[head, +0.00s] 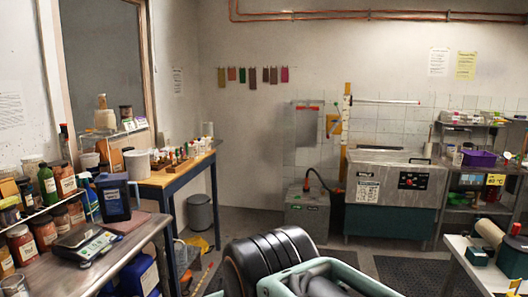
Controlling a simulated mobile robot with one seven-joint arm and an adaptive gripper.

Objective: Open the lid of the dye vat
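The dye vat appears to be the wide teal and steel unit (395,205) against the tiled back wall, right of centre in the head view. Its front has a grey panel with a red knob and a label. A flat steel lid (385,157) covers its top and looks shut. A black ribbed part and a teal frame, apparently my own arm, fill the bottom centre, well in front of the vat. My gripper's fingers do not show.
A smaller grey-green box (307,212) with a hose stands left of the vat. A loaded shelf rack (472,190) stands close on its right. Benches line the left side; a white table (468,258) is at lower right. A dark floor mat (412,272) lies before the vat.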

